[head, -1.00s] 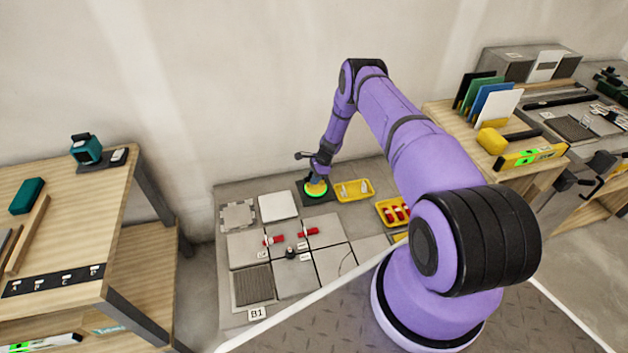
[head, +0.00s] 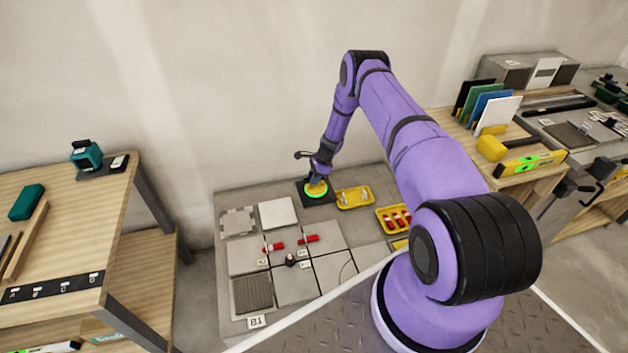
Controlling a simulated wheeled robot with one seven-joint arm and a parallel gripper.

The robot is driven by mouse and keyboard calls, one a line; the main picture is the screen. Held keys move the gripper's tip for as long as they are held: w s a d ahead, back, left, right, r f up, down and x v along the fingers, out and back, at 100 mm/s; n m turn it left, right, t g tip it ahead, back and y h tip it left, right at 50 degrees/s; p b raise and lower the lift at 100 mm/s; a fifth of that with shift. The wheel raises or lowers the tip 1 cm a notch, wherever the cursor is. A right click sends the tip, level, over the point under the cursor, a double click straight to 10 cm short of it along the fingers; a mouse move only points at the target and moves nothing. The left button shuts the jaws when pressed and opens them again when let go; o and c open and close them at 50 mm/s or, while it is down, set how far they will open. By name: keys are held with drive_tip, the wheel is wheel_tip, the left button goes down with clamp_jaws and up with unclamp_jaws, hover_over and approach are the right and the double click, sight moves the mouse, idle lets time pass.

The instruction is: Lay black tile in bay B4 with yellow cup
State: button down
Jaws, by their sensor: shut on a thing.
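My gripper (head: 321,174) is shut on the yellow cup (head: 316,187), which has a bright green ring around its lower part. The cup is upright over a dark, near-black square tile (head: 326,197) at the back of the grey floor slab. The cup looks in contact with the tile, but I cannot tell whether the tile lies flat or hangs slightly above the slab. A label "B1" (head: 256,321) marks the front left bay, which has a grooved grey surface (head: 252,294). No B4 label is readable.
A white tile (head: 278,212) lies left of the cup, with a notched grey tile (head: 238,221) beyond it. Yellow trays (head: 355,197) stand close on the right, one with red pieces (head: 395,215). Red clips (head: 308,239) sit on grey tiles. Benches flank both sides.

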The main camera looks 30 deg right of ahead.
idle(0.3)
drive_tip(key=s+a, duration=0.3)
drive_tip(key=s, duration=0.9)
drive_tip(key=s+a, duration=0.4)
drive_tip(key=s, duration=0.9)
drive_tip(key=s+a, duration=0.4)
drive_tip(key=s, duration=0.9)
idle(2.6)
